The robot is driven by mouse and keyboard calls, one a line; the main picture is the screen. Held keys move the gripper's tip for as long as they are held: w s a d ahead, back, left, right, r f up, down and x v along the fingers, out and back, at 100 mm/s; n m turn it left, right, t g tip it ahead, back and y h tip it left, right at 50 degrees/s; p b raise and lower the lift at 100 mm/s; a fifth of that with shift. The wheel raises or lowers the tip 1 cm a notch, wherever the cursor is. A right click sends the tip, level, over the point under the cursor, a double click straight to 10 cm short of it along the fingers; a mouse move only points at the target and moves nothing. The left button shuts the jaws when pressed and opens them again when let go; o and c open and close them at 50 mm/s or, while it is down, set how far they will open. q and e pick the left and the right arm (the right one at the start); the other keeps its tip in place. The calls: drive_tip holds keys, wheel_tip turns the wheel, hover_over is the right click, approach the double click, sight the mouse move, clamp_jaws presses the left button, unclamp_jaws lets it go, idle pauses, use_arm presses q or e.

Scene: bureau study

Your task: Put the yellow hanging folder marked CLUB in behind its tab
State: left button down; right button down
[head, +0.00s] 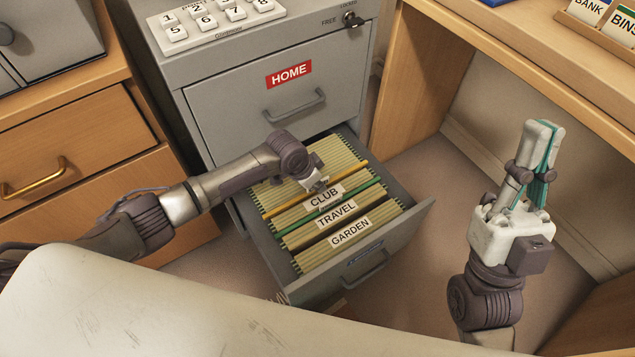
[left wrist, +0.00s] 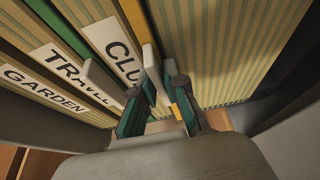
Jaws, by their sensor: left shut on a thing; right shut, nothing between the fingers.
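The open file drawer (head: 416,217) holds striped hanging folders with white tabs reading CLUB (head: 324,197), TRAVEL (head: 337,213) and GARDEN (head: 350,232). The yellow folder (head: 354,170) shows as a thin yellow edge just behind the CLUB tab, about level with the other folders; its lower part is hidden. My left gripper (head: 316,184) is shut on its top edge. In the left wrist view the fingers (left wrist: 164,100) close around the yellow edge, beside the CLUB tab (left wrist: 116,48). My right gripper (head: 541,150) is shut and empty, raised right of the drawer.
A green folder edge (head: 369,183) lies between CLUB and TRAVEL. The closed HOME drawer (head: 290,95) is above, with a number keypad (head: 216,20) on top of the cabinet. Wooden desks stand left and right. Carpet is free right of the drawer.

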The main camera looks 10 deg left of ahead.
use_arm(q)
drive_tip(key=c, duration=1.1)
unclamp_jaws()
drive_tip(key=shift+c, duration=0.2)
drive_tip(key=v, duration=1.2)
